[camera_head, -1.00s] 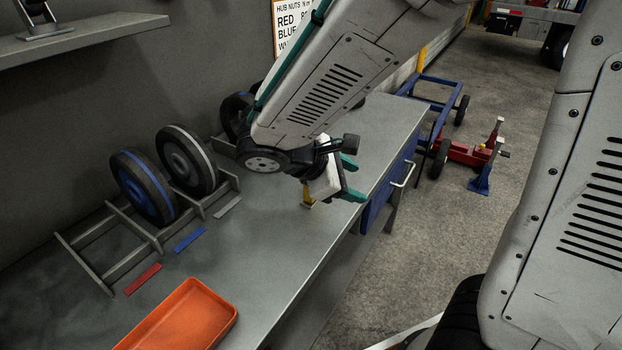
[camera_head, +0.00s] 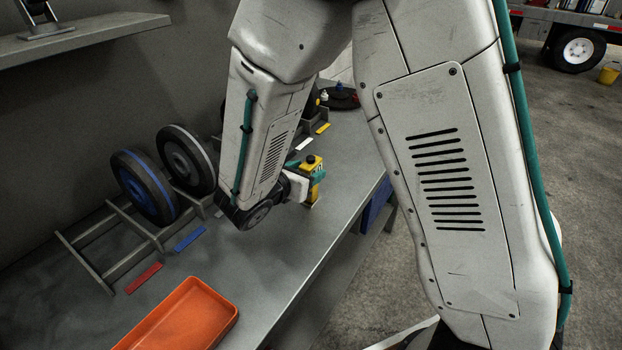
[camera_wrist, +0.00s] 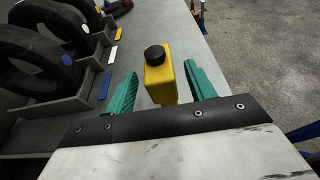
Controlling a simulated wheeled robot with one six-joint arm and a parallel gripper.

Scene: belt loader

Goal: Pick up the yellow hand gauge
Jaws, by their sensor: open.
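The yellow hand gauge (camera_head: 316,176) stands upright on the metal bench, a yellow block with a black round knob on top. In the wrist view the gauge (camera_wrist: 161,77) stands between my two green fingers, with a gap showing on each side. My gripper (camera_wrist: 158,88) is open and empty. In the head view my gripper (camera_head: 306,180) is low over the bench at the gauge, and its white and green parts hide some of the gauge.
Wheels (camera_head: 146,188) stand in a grey rack along the wall side, with coloured strips (camera_head: 190,238) in front. An orange tray (camera_head: 186,318) lies at the near end of the bench. The bench's right edge (camera_head: 345,231) is close to the gauge.

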